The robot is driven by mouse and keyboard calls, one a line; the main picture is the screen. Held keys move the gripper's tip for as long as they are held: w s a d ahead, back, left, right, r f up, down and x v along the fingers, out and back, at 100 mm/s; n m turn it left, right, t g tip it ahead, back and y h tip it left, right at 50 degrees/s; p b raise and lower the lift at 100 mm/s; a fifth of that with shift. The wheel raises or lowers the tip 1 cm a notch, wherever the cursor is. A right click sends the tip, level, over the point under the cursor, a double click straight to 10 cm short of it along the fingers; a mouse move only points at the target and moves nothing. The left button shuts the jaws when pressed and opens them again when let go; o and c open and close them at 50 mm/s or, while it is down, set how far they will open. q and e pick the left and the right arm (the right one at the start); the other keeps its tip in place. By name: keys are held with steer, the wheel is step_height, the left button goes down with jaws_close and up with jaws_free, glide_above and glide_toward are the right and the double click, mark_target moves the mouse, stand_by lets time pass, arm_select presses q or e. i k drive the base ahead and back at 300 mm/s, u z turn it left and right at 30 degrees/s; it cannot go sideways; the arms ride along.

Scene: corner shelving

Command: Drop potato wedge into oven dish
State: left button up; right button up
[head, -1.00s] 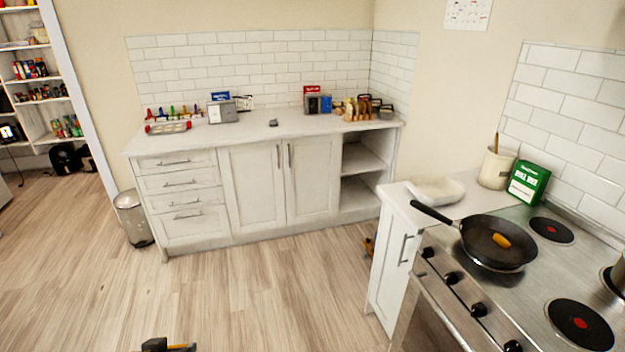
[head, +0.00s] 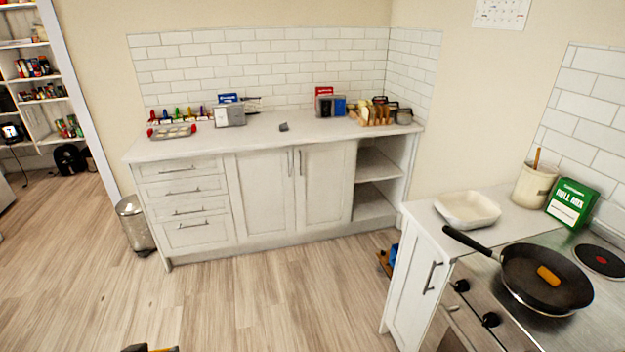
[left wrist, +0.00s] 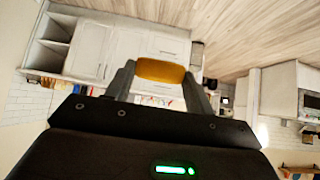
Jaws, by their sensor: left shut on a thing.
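The oven dish is probably the white rectangular dish (head: 467,209) on the counter left of the stove; it looks empty. In the left wrist view, my left gripper (left wrist: 160,72) is shut on an orange-yellow potato wedge (left wrist: 161,71), which lies across its two fingertips. In the head view only a dark tip of my left gripper (head: 150,349) shows at the bottom edge, well left of and apart from the dish. A second orange wedge (head: 548,276) lies in the black frying pan (head: 522,272) on the stove. My right gripper is not in view.
The pan's handle points left towards the dish. A long counter (head: 330,130) with several items runs along the back wall. The wooden floor (head: 260,300) before me is mostly clear.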

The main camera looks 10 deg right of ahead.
mark_target(460, 215)
steer(key=u, duration=0.05)
steer(key=i, duration=3.55)
steer(key=z, duration=4.75)
